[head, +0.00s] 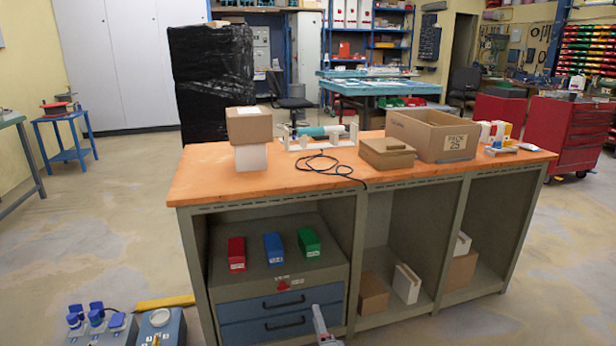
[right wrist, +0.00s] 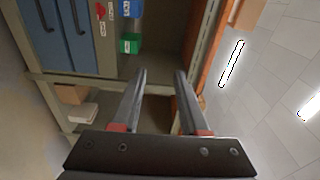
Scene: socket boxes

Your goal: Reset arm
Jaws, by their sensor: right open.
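My right gripper (head: 322,325) shows at the bottom of the head view, in front of the blue drawers (head: 283,315) of the workbench. In the right wrist view its two fingers (right wrist: 160,75) stand apart with nothing between them. A red box (head: 236,254), a blue box (head: 274,248) and a green box (head: 309,243) stand in a row on the shelf above the drawers. The green box also shows in the right wrist view (right wrist: 130,44), apart from the fingers. My left gripper is not in view.
The orange benchtop (head: 215,178) carries an open carton (head: 405,135), a smaller closed box (head: 386,153), a stacked box (head: 249,125) and a black cable (head: 325,160). More boxes (head: 373,293) stand in the lower bays. A unit with blue knobs (head: 97,318) is at the bottom left.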

